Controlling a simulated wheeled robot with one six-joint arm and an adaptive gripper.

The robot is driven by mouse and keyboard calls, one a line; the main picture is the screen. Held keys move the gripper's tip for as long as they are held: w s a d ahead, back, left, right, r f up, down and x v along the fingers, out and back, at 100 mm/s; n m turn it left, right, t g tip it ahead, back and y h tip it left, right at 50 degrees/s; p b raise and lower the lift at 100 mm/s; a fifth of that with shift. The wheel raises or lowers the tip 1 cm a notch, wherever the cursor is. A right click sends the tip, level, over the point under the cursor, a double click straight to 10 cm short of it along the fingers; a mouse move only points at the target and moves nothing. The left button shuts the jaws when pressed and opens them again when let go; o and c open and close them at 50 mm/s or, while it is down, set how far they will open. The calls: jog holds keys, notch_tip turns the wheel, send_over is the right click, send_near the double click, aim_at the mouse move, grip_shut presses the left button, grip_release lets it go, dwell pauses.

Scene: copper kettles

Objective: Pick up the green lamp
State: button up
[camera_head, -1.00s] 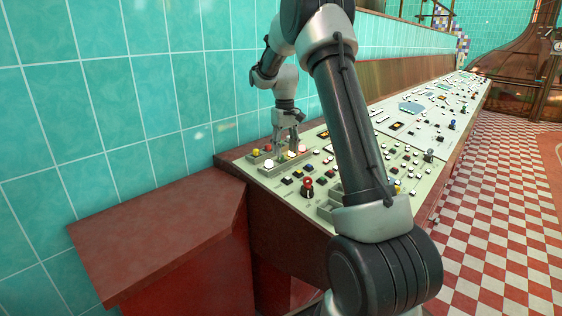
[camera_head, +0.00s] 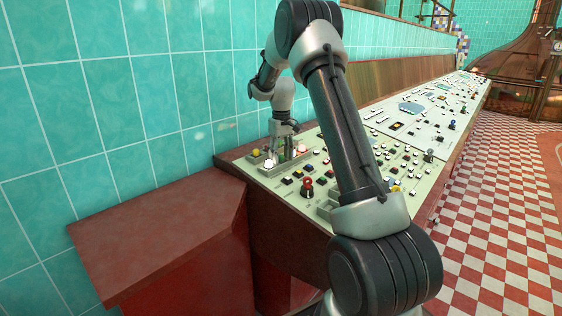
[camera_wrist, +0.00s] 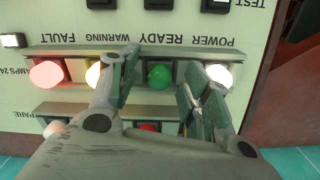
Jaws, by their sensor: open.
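The green lamp (camera_wrist: 160,77) sits in a grey strip on the panel, in the wrist view. My gripper (camera_wrist: 158,88) is open, with one finger on each side of the green lamp. Whether the fingers touch it I cannot tell. A white lamp (camera_wrist: 219,76) lies just right of the right finger, and a yellowish lamp (camera_wrist: 94,74) is partly behind the left finger. In the head view my gripper (camera_head: 285,155) is down at the near left end of the console, and its fingers largely hide the green lamp there.
A red lamp (camera_wrist: 47,74) ends the same strip. A second strip (camera_wrist: 75,108) with a red lamp (camera_wrist: 149,127) lies close by, partly hidden by my gripper. The console (camera_head: 330,165) carries several buttons and knobs. The tiled wall (camera_head: 130,110) stands close on the left.

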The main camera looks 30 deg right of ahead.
jog(key=shift+c, duration=0.4)
jog(key=c, duration=0.8)
jog(key=shift+c, duration=0.2)
notch_tip(320, 180, up, 10)
